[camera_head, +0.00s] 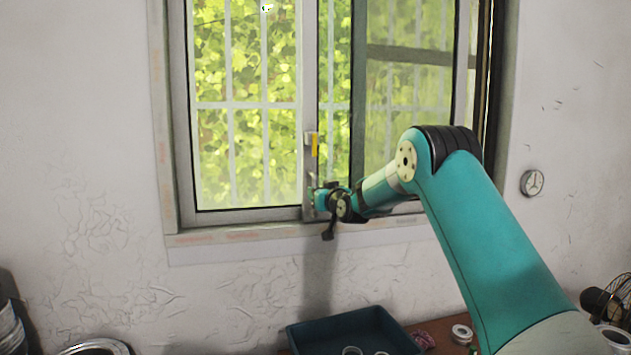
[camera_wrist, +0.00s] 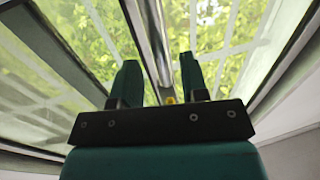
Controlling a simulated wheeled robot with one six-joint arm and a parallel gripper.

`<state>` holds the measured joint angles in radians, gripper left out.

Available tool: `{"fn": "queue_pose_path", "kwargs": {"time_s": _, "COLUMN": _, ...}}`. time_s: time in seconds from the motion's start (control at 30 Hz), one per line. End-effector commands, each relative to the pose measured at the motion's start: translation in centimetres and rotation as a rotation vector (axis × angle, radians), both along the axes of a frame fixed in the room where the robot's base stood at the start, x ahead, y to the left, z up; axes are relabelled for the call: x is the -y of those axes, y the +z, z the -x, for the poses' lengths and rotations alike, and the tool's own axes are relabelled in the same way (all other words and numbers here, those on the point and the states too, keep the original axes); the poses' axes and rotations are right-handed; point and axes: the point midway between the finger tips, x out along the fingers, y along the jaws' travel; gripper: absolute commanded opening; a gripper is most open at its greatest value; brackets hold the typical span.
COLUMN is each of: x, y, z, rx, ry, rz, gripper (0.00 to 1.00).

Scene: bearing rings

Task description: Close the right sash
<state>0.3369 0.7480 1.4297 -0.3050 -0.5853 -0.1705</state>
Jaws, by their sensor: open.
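The window has light metal frames. An upright stile (camera_head: 310,90) stands near its middle, with a yellow catch (camera_head: 315,145) on it. To the right is a duller pane (camera_head: 410,90) with a dark left edge; a brighter strip lies between that edge and the stile. I cannot tell which stile belongs to the right sash. My gripper (camera_head: 313,198) is at the low end of the middle stile. In the wrist view, my gripper (camera_wrist: 158,64) is open, with the metal stile (camera_wrist: 150,35) beyond and between its fingers. Contact is unclear. A small yellow part (camera_wrist: 170,100) shows between the finger bases.
Below the window are a dark blue tray (camera_head: 300,340), a white ring (camera_head: 461,334) and a black fan (camera_head: 605,303). A round dial (camera_head: 532,183) hangs on the wall to the right. My arm covers the lower right of the window.

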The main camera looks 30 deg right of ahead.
Motion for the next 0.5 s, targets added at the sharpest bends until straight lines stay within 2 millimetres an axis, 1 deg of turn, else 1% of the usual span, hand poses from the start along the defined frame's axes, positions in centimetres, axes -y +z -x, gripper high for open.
{"fn": "queue_pose_path", "kwargs": {"time_s": 0.03, "x": 0.0, "y": 0.3, "z": -0.9, "rx": -0.001, "ry": 0.001, "rz": 0.0, "gripper": 0.41}}
{"fn": "queue_pose_path", "kwargs": {"time_s": 0.2, "x": 0.2, "y": 0.2, "z": -2.5, "rx": -0.001, "ry": 0.001, "rz": -0.001, "gripper": 0.41}}
{"fn": "queue_pose_path", "kwargs": {"time_s": 0.33, "x": 0.3, "y": 0.0, "z": -3.0, "rx": -0.001, "ry": 0.0, "rz": -0.001, "gripper": 0.41}}
{"fn": "queue_pose_path", "kwargs": {"time_s": 0.5, "x": 0.3, "y": 0.0, "z": -3.1, "rx": 0.0, "ry": 0.0, "rz": 0.0, "gripper": 0.41}}
